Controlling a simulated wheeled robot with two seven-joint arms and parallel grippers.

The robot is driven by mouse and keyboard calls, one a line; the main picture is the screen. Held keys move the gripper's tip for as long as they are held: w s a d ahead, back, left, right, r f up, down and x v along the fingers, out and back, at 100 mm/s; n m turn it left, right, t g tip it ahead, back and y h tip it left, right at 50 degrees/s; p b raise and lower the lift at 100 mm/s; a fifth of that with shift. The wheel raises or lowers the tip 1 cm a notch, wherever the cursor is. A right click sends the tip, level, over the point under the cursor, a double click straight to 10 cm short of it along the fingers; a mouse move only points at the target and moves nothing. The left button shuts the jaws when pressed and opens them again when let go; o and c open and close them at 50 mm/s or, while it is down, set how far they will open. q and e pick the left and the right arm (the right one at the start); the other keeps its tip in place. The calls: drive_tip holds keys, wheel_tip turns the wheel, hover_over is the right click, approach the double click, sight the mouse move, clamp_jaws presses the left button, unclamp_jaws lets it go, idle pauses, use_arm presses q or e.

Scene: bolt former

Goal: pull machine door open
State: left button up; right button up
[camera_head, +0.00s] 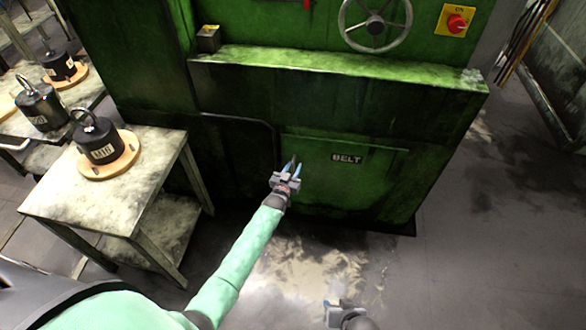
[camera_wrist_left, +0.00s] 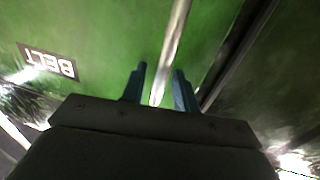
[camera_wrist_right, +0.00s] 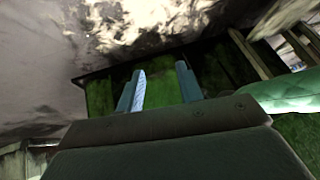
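The machine door is a green panel (camera_head: 345,190) with a "BELT" label, low on the front of the green machine. It looks flush with the machine front. My left gripper (camera_head: 291,166) is at the door's left edge. In the left wrist view a pale metal handle bar (camera_wrist_left: 173,45) runs between the fingers of my left gripper (camera_wrist_left: 160,70). The fingers are apart, with a gap showing on both sides of the bar. My right gripper (camera_head: 335,306) is low at the bottom of the head view. In the right wrist view its fingers (camera_wrist_right: 158,80) are apart and empty.
A worn table (camera_head: 80,205) stands left of the machine, with a black weight (camera_head: 97,140) on a wooden disc. A handwheel (camera_head: 375,24) and a red knob (camera_head: 456,22) are higher on the machine. Floor in front and right is clear.

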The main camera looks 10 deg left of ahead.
use_arm(q)
clamp_jaws()
drive_tip(key=shift+s+d, duration=0.1)
drive_tip(key=shift+s, duration=0.05)
